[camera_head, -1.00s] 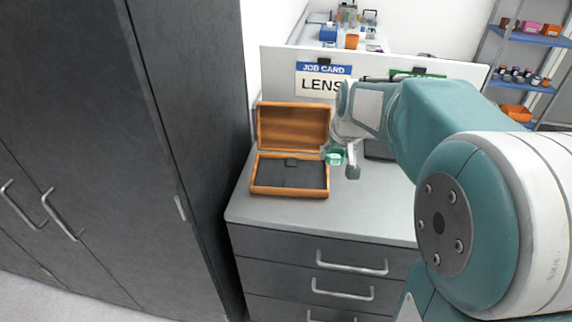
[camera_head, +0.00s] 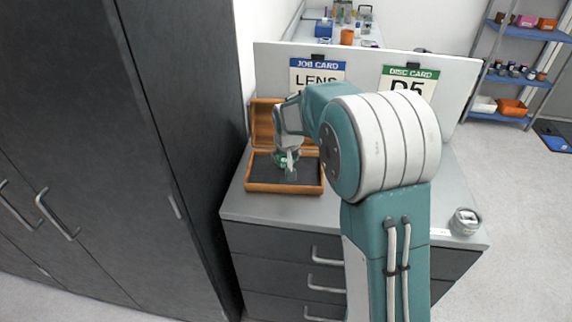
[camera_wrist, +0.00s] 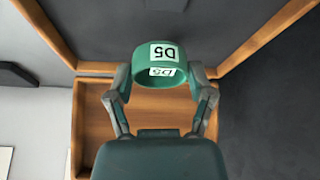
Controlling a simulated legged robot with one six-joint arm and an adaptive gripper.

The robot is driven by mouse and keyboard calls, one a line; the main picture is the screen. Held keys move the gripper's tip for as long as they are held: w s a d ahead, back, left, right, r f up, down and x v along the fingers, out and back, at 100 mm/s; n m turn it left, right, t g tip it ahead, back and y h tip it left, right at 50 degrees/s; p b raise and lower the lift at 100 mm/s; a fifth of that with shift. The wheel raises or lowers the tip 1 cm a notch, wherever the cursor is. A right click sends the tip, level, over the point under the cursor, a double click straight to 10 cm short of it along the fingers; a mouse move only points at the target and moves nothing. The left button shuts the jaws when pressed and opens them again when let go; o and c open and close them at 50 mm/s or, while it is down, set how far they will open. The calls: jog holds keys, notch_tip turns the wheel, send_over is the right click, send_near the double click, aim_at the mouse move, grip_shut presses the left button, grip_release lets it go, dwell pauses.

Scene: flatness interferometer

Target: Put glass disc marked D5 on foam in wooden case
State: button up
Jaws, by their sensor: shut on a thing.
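The glass disc marked D5 (camera_wrist: 158,72) is green with white D5 labels. My gripper (camera_wrist: 160,82) is shut on it, one finger on each side, in the wrist view. In the head view my gripper (camera_head: 288,163) is over the open wooden case (camera_head: 284,188), and the disc shows as a small green patch at its fingertips. The dark foam (camera_head: 308,170) fills the bottom of the case; it also shows in the wrist view (camera_wrist: 270,110). I cannot tell whether the disc touches the foam. The case's raised lid (camera_head: 262,125) stands behind, partly hidden by my arm.
A white board behind the bench carries a job card (camera_head: 317,76) and a disc card reading D5 (camera_head: 408,85). A small round metallic object (camera_head: 465,221) sits at the bench's right end. A tall dark cabinet (camera_head: 180,150) stands close to the left.

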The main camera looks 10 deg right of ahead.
aim_at(286, 161)
jog(key=shift+a+f, duration=0.1)
jog(key=shift+f, duration=1.3)
jog(key=o, duration=1.1)
jog(key=shift+f, duration=0.1)
jog(key=v, duration=1.2)
jog(key=s+r, duration=0.3)
jog(key=s, duration=0.4)
jog(key=s+r, duration=0.4)
jog(key=s, duration=0.4)
jog(key=s+f+n+t, duration=0.1)
jog(key=s, duration=1.4)
jog(key=shift+s+d+f, duration=0.15)
jog(key=shift+d+f, duration=0.1)
jog(key=shift+f, duration=0.15)
